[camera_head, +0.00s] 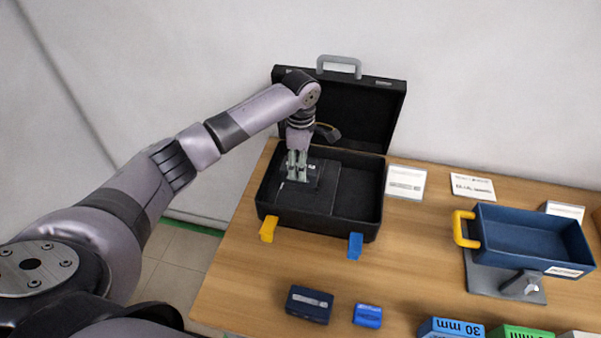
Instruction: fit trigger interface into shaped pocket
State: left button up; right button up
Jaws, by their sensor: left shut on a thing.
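An open black case (372,222) stands on the wooden table, with its lid raised at the back. My left gripper (297,180) reaches down into the left part of the case. It is shut on a dark, flat piece (322,172), which I take to be the trigger interface. The piece is low in the case, over the dark insert. The pocket's outline under it is hidden, and I cannot tell whether the piece is seated. My right gripper is not in view.
Yellow (268,229) and blue (355,246) latches stick out in front of the case. A dark blue box (309,304) and a small blue box (367,315) lie nearer. A blue tray (530,238) with a yellow handle stands right. The table between is clear.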

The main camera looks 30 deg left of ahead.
pick_arm(q)
jog(key=shift+f, duration=2.2)
jog(key=o, duration=1.5)
jog(key=shift+f, duration=0.15)
jog(key=shift+r, duration=0.2)
notch_tip(320, 180, up, 12)
jog(key=shift+b, duration=0.4)
